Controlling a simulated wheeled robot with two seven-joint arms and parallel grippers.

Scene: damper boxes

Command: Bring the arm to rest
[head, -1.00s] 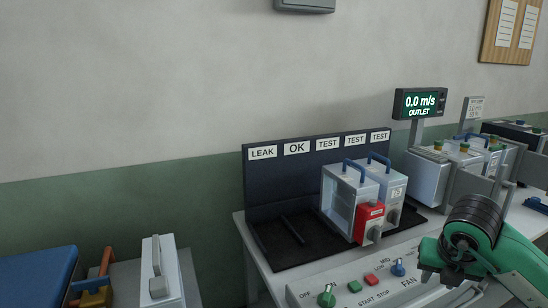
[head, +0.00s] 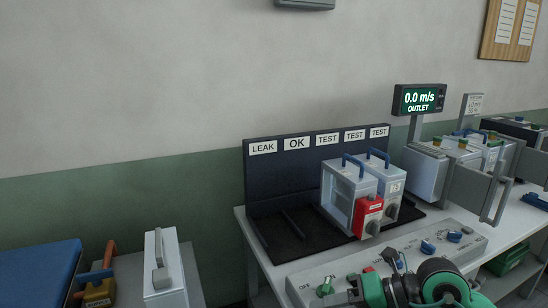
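My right arm (head: 440,285), green with black ribbed joints, comes in at the bottom right. It is low in front of the fan panel (head: 310,280) and covers part of it. Dark parts at its left end lie over the panel's front; I cannot make out the fingers or whether they hold anything. My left arm and gripper are out of view. Two grey damper boxes with blue handles stand upright side by side in the dark rack (head: 262,190): the left box (head: 340,185) has a red block (head: 367,215) on its front, the right box (head: 388,178) is behind it.
The rack's LEAK and OK places are empty. The outlet display (head: 419,99) reads 0.0 m/s. More boxes (head: 430,170) stand at the right with a grey bracket (head: 475,190). At lower left are a blue surface (head: 35,270) and a grey case (head: 165,270).

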